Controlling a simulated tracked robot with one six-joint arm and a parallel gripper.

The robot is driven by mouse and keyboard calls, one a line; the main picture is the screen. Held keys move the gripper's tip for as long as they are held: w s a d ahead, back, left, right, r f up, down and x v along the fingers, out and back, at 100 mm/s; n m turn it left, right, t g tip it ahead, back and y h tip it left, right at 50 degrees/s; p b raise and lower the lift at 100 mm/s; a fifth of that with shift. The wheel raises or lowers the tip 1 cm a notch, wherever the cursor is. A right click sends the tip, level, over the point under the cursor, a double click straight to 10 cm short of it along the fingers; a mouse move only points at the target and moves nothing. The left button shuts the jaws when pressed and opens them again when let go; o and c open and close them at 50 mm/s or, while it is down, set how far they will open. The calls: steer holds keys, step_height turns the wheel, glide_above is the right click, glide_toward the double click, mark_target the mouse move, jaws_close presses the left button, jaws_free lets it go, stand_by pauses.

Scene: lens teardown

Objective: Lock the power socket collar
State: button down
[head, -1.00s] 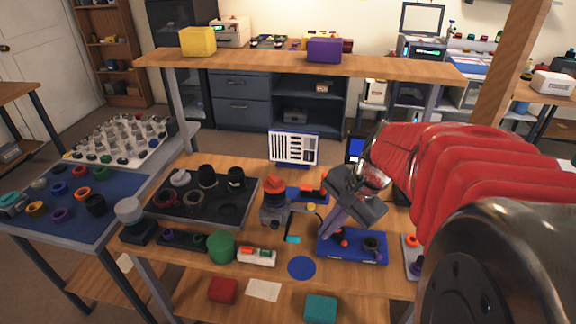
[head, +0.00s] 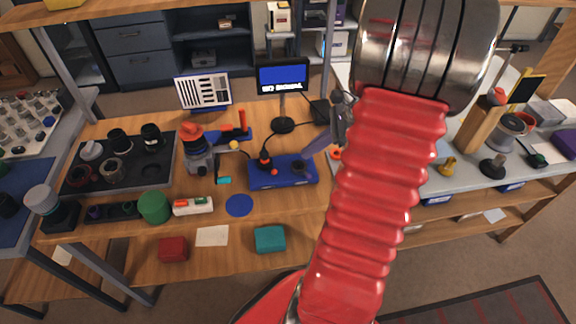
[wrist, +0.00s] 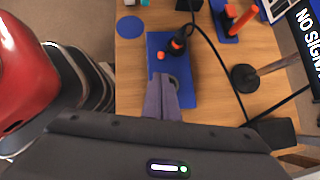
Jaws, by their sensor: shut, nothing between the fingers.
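The blue socket base (head: 262,184) lies on the wooden bench, and it also shows in the wrist view (wrist: 187,97). A black plug with an orange-red ring (head: 265,160) stands at its left part, with a black cable running from it. A small red button (head: 274,172) and a dark round knob (head: 298,166) are also on the base. My gripper (wrist: 162,78) is shut and empty. Its purple-grey fingertips are over the base close to the dark knob; I cannot tell whether they touch it.
A monitor (head: 283,77) reading "NO SIGNAL" stands behind the base. A red-topped grey device (head: 197,150) and a black tray (head: 112,180) are to the left. A blue disc (head: 239,205) lies on bare bench in front. A grey table (head: 465,190) is at right.

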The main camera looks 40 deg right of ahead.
mark_target(267, 166)
steer(key=shift+x, duration=5.05)
steer(key=shift+d, duration=0.2)
steer(key=shift+s+a, duration=0.1)
steer(key=shift+a, duration=0.05)
steer(key=shift+a, duration=0.2)
